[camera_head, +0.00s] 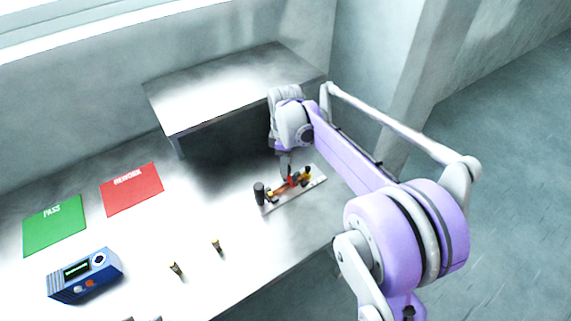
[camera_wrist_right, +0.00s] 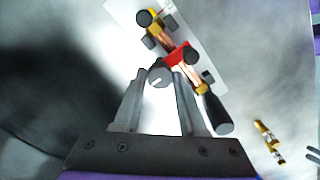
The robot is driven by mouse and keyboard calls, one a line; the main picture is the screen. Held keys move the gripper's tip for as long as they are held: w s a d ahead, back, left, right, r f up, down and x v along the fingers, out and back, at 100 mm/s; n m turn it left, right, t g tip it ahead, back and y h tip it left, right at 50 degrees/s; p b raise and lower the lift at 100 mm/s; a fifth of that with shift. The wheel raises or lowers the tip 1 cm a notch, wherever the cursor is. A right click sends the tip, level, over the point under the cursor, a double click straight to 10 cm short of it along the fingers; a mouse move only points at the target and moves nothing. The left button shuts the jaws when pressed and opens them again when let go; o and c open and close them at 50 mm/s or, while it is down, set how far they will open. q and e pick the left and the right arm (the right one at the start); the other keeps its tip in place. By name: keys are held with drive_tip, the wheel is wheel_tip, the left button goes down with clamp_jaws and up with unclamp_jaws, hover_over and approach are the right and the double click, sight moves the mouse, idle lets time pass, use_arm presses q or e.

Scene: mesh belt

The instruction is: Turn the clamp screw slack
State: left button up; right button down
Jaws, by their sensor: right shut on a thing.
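The clamp fixture is a pale plate (camera_head: 312,187) with yellow, copper and red parts, near the table's right side. It also shows in the right wrist view (camera_wrist_right: 205,22). A dark round screw knob (camera_wrist_right: 159,76) with a white mark sits beside the red block (camera_wrist_right: 178,56). My right gripper (camera_head: 286,174) points down over the fixture. In the right wrist view its fingers (camera_wrist_right: 160,82) stand on either side of the knob, shut on it. The fingers hide part of the fixture. My left gripper is not in view.
A raised metal shelf (camera_head: 230,85) stands behind. A red REWORK mat (camera_head: 132,190), a green PASS mat (camera_head: 55,226) and a blue meter (camera_head: 86,275) lie at the left. Two small brass pieces (camera_head: 176,269) (camera_head: 216,246) stand in front. A black cylinder (camera_head: 259,193) is at the fixture's left end.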

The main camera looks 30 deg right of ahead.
idle(0.3)
drive_tip(key=shift+c, duration=2.3)
unclamp_jaws()
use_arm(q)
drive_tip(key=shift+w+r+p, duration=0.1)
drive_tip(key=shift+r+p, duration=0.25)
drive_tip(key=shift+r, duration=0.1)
use_arm(e)
wheel_tip(320, 180, up, 11)
drive_tip(key=shift+s+f, duration=0.1)
